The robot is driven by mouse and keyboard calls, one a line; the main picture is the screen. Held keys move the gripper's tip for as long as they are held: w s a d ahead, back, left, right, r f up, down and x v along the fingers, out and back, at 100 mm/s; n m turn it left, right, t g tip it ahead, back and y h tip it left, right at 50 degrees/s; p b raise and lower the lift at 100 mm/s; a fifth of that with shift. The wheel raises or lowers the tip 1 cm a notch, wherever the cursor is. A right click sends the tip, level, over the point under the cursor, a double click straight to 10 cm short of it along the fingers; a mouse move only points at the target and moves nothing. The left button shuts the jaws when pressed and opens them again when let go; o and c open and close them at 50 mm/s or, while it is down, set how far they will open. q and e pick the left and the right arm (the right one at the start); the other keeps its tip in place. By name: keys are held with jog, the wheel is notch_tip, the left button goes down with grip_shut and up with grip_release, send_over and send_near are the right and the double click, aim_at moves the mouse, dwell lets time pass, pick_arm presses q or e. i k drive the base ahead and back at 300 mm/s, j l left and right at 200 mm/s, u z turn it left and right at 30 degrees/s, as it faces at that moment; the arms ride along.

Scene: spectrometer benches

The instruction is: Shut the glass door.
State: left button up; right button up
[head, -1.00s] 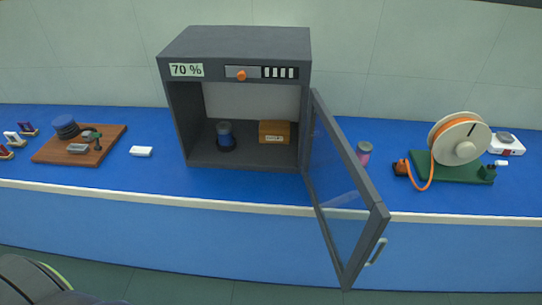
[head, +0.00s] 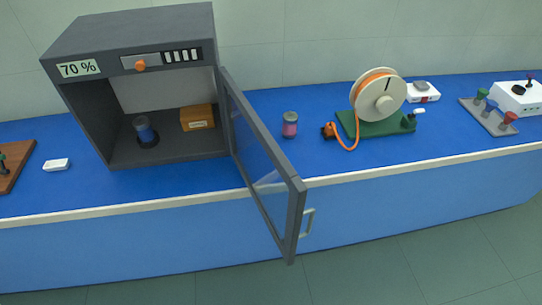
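The glass door (head: 262,165) has a dark grey frame and a clear pane. It stands wide open, hinged on the right side of the grey cabinet (head: 130,30), and sticks out past the bench's front edge. A pale handle (head: 307,222) is on the door's outer face near its free edge. The cabinet has a "70 %" label, an orange knob and a vented strip. Inside it are a dark jar with a blue band (head: 146,131) and a small orange-brown box (head: 198,118). Neither of my grippers is in the head view.
On the blue bench (head: 350,166), right of the door, stand a pink jar (head: 290,125) and a cable reel (head: 380,97) on a green base. A white block (head: 57,165) lies left of the cabinet. The floor (head: 420,265) before the bench is clear.

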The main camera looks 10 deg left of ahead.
aim_at(297, 195)
jog(key=i+l+u, duration=0.3)
jog(key=i+l, duration=0.2)
jog(key=l, duration=0.25)
jog(key=i+l+u, duration=0.2)
jog(key=l, duration=0.2)
jog(key=u, duration=1.1)
